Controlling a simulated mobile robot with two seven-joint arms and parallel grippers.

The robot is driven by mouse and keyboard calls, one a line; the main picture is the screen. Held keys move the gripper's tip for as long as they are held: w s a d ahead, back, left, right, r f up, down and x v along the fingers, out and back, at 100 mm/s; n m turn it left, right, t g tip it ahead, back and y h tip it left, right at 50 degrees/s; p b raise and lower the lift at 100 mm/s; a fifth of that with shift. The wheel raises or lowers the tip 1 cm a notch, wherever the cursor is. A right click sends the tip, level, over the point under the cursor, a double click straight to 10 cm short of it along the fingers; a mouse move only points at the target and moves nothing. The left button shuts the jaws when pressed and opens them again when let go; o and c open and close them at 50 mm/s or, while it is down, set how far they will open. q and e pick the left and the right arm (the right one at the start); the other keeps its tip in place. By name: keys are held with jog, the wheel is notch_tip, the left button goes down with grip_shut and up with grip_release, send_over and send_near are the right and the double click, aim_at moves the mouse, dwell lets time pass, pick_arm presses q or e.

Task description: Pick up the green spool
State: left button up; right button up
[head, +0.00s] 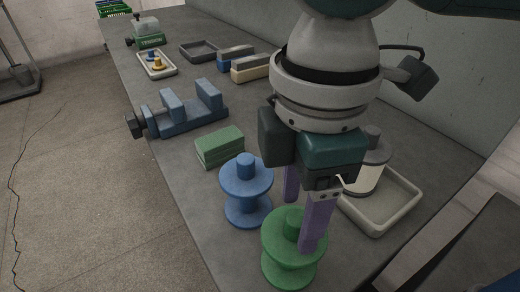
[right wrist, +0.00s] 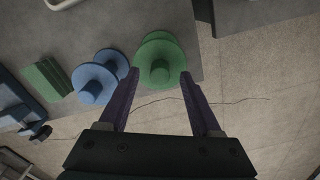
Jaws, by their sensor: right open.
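The green spool (head: 285,265) stands upright near the front edge of the grey bench, at the bottom of the head view. My right gripper (head: 299,226) is over it with its purple fingers open and pointing down; one finger partly covers the spool. In the right wrist view the green spool (right wrist: 160,48) lies just beyond and between the open fingertips (right wrist: 160,76). I cannot tell whether the fingers touch it. My left gripper is not in view.
A blue spool (head: 246,186) stands close beside the green one. A green block stack (head: 220,147) and a blue vise-like fixture (head: 185,117) are farther back. The bench edge is near.

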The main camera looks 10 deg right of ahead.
jog(key=shift+f, duration=0.35)
jog(key=shift+c, duration=0.4)
grip_shut()
dwell(0.8)
